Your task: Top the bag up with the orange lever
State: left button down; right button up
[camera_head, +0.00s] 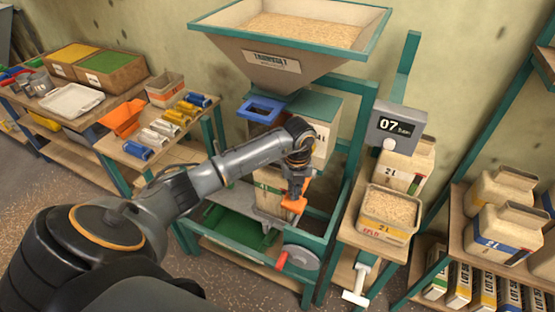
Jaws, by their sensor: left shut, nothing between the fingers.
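The orange lever (296,206) sits at the front of the green-framed machine, below the hopper. My left gripper (293,194) is shut and empty, pointing down with its fingertips right at the lever. They look to be touching it, but I cannot tell for sure. The cream bag (268,195) stands in the frame behind and left of the gripper, partly hidden by my arm. The hopper (280,66) above holds pale grain. The grey display (397,124) to the right reads 07. My right gripper is not in view.
A grey wheel with a red handle (282,262) is low on the machine's front. A grain-filled container (388,212) stands on the right stand. A bench (115,140) with scoops and boxes is at left.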

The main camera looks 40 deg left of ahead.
aim_at(294, 202)
pick_arm(q)
jog(key=shift+f, duration=0.1)
dwell(0.3)
jog(key=shift+f+b, duration=0.75)
jog(key=shift+f, duration=0.15)
jog(key=shift+f+b, duration=1.25)
jog(key=shift+f, duration=0.4)
dwell(0.6)
notch_tip(294, 202, up, 9)
jog(key=p, duration=0.7)
jog(key=shift+r, duration=0.15)
